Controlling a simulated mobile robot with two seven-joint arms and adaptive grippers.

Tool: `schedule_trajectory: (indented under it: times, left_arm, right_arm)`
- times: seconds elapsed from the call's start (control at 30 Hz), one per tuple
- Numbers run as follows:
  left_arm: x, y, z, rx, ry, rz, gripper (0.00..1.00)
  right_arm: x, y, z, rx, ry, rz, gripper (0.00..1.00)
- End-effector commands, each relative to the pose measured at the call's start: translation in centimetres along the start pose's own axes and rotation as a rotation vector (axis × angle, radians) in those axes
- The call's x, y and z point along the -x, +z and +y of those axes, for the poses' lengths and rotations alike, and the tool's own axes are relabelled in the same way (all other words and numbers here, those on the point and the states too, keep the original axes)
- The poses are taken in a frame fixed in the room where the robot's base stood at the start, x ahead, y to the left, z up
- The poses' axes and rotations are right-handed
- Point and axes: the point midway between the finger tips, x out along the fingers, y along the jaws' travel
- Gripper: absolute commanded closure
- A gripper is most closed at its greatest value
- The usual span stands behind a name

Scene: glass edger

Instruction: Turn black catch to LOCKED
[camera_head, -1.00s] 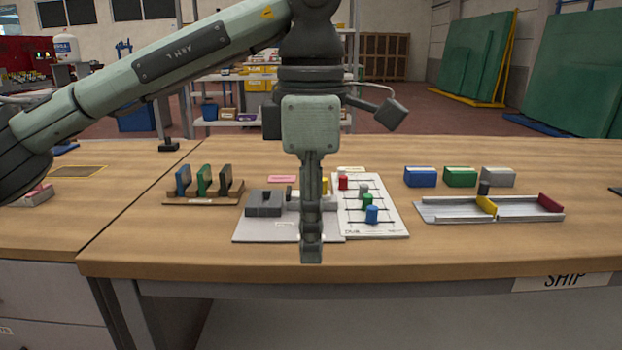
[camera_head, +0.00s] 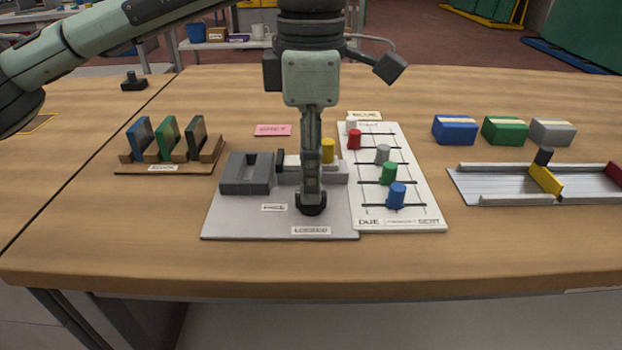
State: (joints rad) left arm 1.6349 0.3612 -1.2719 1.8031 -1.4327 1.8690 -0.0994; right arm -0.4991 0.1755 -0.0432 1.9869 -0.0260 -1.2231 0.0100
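A pale grey board (camera_head: 235,222) on the table carries a dark grey block with an opening (camera_head: 246,174) and a light grey rail (camera_head: 335,172). A small black piece, which looks like the black catch (camera_head: 281,160), stands between block and rail. Labels at the board's front read FREE (camera_head: 274,207) and LOCKED (camera_head: 311,230). My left gripper (camera_head: 312,205) points down in front of the rail, its tip just above the LOCKED label in the picture. It hides part of the rail. Its fingers line up edge-on, so their gap is hidden. My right gripper is out of view.
A white board with coloured pegs (camera_head: 433,213) adjoins on the right. A rack of upright plates (camera_head: 170,166) stands left. Blue (camera_head: 454,131), green (camera_head: 505,131) and grey (camera_head: 552,132) blocks and a metal channel (camera_head: 490,200) lie right. The front table strip is clear.

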Motion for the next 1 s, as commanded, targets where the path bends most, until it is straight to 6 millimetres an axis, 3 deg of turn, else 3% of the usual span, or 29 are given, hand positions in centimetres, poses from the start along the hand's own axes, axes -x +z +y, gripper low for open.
schedule_trajectory:
  times: [0.2,0.5,0.77,1.0]
  left_arm:
    - [-2.2,0.0,0.0,0.001,0.000,0.000,0.66]
    - [-2.5,0.0,0.0,0.001,0.001,0.000,0.66]
    - [-2.4,0.0,0.0,0.000,0.001,0.000,0.98]
    - [-2.4,0.0,0.0,0.002,0.001,-0.001,1.00]
  right_arm:
    - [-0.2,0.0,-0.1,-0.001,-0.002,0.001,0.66]
    - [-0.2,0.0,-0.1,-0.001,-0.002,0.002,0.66]
    - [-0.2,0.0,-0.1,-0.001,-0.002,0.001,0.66]
    - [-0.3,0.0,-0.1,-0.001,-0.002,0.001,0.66]
